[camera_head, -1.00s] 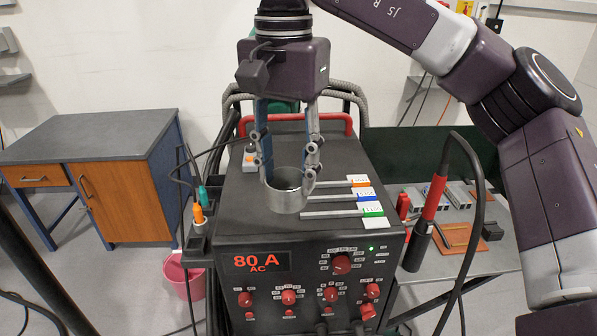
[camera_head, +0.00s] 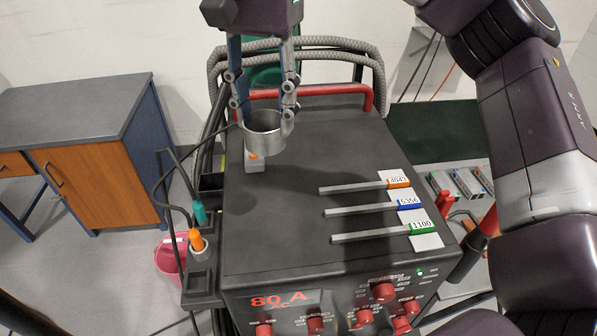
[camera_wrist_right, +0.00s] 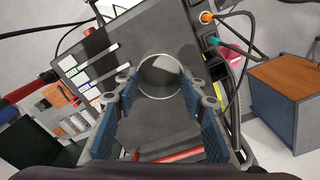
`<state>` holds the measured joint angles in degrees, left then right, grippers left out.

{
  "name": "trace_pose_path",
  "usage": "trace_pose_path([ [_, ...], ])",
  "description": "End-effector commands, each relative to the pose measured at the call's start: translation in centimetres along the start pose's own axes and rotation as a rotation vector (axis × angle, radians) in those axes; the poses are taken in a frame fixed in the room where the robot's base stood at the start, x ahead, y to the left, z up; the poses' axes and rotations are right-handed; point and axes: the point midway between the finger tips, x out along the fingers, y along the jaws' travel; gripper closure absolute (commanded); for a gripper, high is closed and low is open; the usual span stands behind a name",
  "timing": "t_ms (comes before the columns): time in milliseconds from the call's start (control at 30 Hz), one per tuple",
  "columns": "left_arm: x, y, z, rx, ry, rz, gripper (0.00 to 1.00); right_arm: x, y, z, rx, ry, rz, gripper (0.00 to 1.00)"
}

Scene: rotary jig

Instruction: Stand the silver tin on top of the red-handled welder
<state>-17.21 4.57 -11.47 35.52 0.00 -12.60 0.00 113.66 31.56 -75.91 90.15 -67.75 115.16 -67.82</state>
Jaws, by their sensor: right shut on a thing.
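The silver tin (camera_head: 264,138) is an open-topped metal cylinder, upright between the fingers of my right gripper (camera_head: 262,118), which is shut on it. A dark shadow on the top suggests the tin is raised; the height of the gap is unclear. The welder has a red handle (camera_head: 310,92) at its back. In the wrist view the tin (camera_wrist_right: 160,76) sits between both fingers. My left gripper is out of view.
Three grey bars with orange, blue (camera_head: 372,210) and green tags lie on the right of the welder's top. Orange and teal plugs (camera_head: 197,240) stand in a holder on its left side. The front middle of the top is clear. A wooden cabinet (camera_head: 90,175) stands left.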

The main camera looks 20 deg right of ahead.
Motion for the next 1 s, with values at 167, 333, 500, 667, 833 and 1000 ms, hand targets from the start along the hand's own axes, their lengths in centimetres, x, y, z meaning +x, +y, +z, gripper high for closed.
trace_pose_path([
  [167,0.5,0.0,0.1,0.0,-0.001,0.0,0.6,4.0,0.1,0.0,-0.002,-0.006,0.005,0.86],
  [333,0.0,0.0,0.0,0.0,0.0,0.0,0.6,8.0,0.2,0.0,0.002,-0.003,0.005,0.86],
  [500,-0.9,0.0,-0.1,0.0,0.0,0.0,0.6,12.1,0.2,0.0,0.002,-0.001,0.004,0.86],
  [667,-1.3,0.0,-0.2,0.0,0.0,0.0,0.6,14.5,0.1,0.0,0.003,-0.002,0.002,0.86],
  [833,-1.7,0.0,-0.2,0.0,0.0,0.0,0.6,15.9,0.1,0.0,0.003,-0.002,0.002,0.86],
  [1000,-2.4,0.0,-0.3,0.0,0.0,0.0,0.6,18.4,0.1,0.0,0.003,-0.002,0.003,0.86],
])
